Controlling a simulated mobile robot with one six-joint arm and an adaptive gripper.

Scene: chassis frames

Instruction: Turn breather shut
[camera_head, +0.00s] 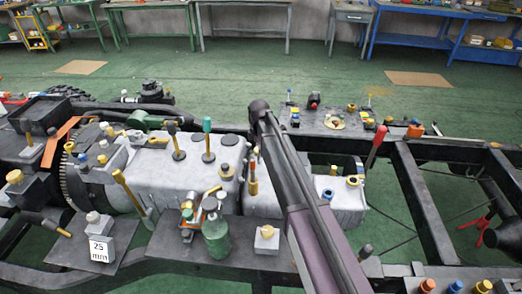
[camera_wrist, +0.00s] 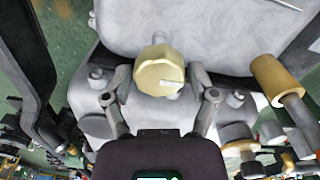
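A gold ribbed knob (camera_wrist: 158,70), which looks like the breather, sits upright on a grey metal housing in the wrist view. A pale line marks its right side, pointing to the right, and a small grey stub rises behind it. My gripper (camera_wrist: 161,97) is open, with one finger on each side of the knob and a visible gap to it on both sides. Whether the fingertips are level with the knob in height I cannot tell. In the head view my arm crosses the grey gearbox housing (camera_head: 165,165) and I cannot make out the gripper or this knob.
A gold cylinder (camera_wrist: 277,80) on a shaft stands to the right of my gripper in the wrist view. In the head view, a red-handled lever (camera_head: 376,146), a green bottle (camera_head: 216,238) and several small fittings crowd the chassis. Green floor lies open behind it.

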